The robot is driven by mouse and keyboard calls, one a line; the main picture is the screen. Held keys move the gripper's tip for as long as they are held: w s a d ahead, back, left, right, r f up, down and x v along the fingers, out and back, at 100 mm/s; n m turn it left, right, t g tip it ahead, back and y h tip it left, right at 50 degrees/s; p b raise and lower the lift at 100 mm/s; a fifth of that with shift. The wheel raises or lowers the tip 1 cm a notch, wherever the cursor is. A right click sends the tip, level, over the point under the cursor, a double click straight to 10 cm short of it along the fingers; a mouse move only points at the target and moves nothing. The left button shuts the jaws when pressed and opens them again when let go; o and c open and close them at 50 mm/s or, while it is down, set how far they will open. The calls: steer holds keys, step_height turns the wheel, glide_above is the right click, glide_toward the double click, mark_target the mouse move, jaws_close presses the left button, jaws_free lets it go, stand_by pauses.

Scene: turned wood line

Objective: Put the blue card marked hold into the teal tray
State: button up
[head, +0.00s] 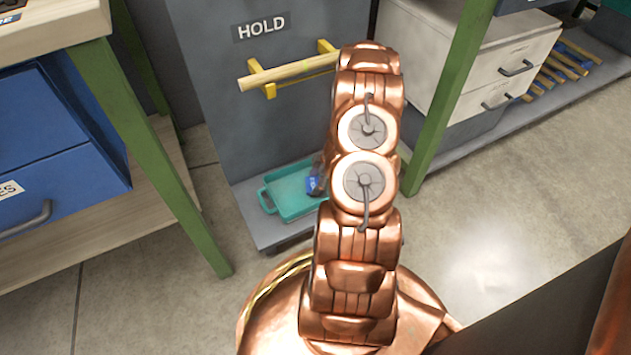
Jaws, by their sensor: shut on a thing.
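The teal tray (268,207) sits on the low grey shelf of a stand, with its left part and handle in view and its right part hidden behind my arm. The blue card (312,186) shows as a small piece with pale marking, over the tray's right part. My gripper (317,178) is a dark shape at the card, mostly hidden behind my copper arm. It is shut on the card. I cannot tell whether the card touches the tray.
The stand's grey panel (215,100) has a HOLD sign (261,27) and a wooden rod (290,72) on yellow brackets. Green legs of benches stand left (150,160) and right (445,100). Blue drawers (60,150) are at left. Bare floor (520,200) lies at right.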

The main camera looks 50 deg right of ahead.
steer(key=o, duration=1)
steer(key=p+v, duration=0.5)
steer(key=v, duration=0.7)
